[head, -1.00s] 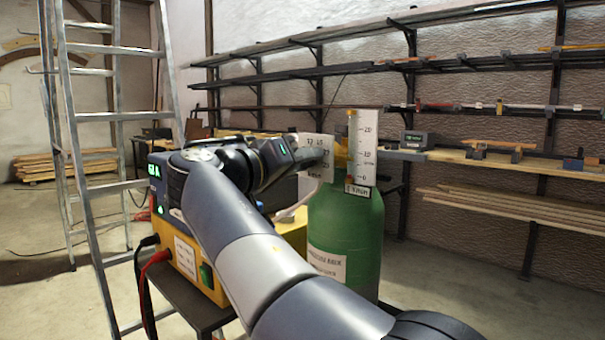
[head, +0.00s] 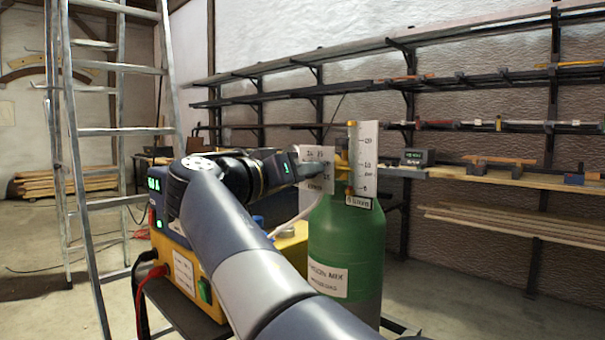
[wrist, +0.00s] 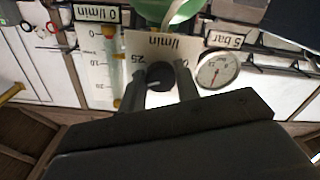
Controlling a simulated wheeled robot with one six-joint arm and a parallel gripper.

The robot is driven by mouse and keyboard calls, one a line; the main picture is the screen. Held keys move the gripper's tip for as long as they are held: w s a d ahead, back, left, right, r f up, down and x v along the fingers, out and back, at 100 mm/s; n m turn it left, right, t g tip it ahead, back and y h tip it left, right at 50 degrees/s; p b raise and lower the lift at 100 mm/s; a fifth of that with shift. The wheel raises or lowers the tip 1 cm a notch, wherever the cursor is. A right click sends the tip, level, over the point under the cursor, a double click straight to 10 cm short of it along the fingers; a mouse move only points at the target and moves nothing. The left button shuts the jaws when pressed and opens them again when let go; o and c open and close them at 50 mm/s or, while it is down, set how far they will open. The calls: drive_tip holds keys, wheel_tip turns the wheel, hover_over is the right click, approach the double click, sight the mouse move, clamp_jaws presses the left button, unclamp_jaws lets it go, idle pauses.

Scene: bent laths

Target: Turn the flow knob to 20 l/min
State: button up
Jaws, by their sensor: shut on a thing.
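The black flow knob (wrist: 160,76) sits on a white dial plate printed with 25 and l/min, upside down in the wrist view. My gripper (wrist: 161,92) is shut on the knob, one finger on each side. The flow scale plate (wrist: 98,70), marked 0 to 20, stands beside the dial; its label reads 0 l/min. In the head view, the dial plate (head: 316,155) and the flow scale plate (head: 367,155) are above the green gas cylinder (head: 345,240). There my gripper reaches the dial plate from the left, and the knob is hidden.
A round pressure gauge (wrist: 217,70) labelled 5 bar is close to the right finger in the wrist view. A yellow welding unit (head: 188,268) on a dark stand is left of the cylinder. A ladder (head: 118,130) stands at the left. Shelves with laths (head: 500,175) line the wall.

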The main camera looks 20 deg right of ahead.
drive_tip(key=o, duration=0.9)
drive_tip(key=shift+o, duration=0.2)
drive_tip(key=p+v, duration=0.2)
drive_tip(key=v, duration=0.8)
drive_tip(key=shift+s+a, duration=0.15)
drive_tip(key=shift+a, duration=0.2)
drive_tip(key=shift+f, duration=0.1)
drive_tip(key=b+x, duration=0.1)
drive_tip(key=x, duration=0.9)
drive_tip(key=shift+d+b, duration=0.35)
drive_tip(key=shift+b, duration=0.05)
